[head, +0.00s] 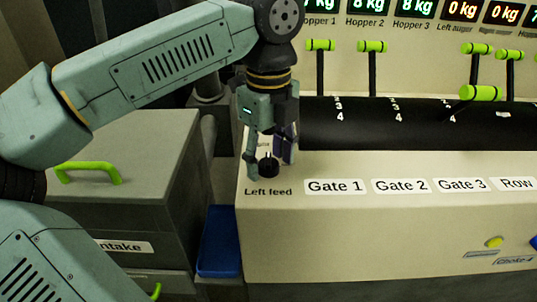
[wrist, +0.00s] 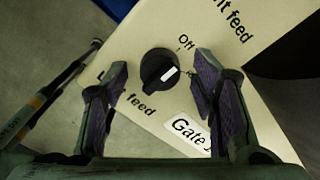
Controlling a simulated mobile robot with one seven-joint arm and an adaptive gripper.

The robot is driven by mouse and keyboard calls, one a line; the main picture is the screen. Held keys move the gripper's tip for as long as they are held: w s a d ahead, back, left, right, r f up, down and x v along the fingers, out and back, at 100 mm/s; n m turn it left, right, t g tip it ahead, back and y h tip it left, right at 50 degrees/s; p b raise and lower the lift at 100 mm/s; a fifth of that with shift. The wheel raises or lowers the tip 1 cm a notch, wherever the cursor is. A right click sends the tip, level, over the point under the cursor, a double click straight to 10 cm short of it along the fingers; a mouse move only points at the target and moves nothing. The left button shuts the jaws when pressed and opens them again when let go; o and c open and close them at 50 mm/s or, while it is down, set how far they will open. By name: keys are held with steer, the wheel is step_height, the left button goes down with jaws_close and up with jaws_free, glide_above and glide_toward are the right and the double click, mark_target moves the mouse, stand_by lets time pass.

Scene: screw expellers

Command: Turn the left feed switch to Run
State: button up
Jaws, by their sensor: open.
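The left feed switch (head: 268,168) is a black round knob on the cream console top, just above its "Left feed" label. The Run label cannot be made out; the right finger covers part of that side. My gripper (head: 269,160) points down over the switch. In the wrist view its open fingers (wrist: 160,70) stand on either side of the knob, with a visible gap on each side.
Gate 1 (head: 335,186) and other labels run along the console to the right. Green-handled levers (head: 320,46) stand behind under the lit displays (head: 460,11).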

steer(key=shift+c, duration=0.3)
steer(key=c, duration=1.1)
steer(key=shift+m, duration=0.4)
steer(key=m+b, duration=0.1)
steer(key=m, duration=1)
steer(key=o, duration=1.2)
steer(key=shift+c, duration=0.2)
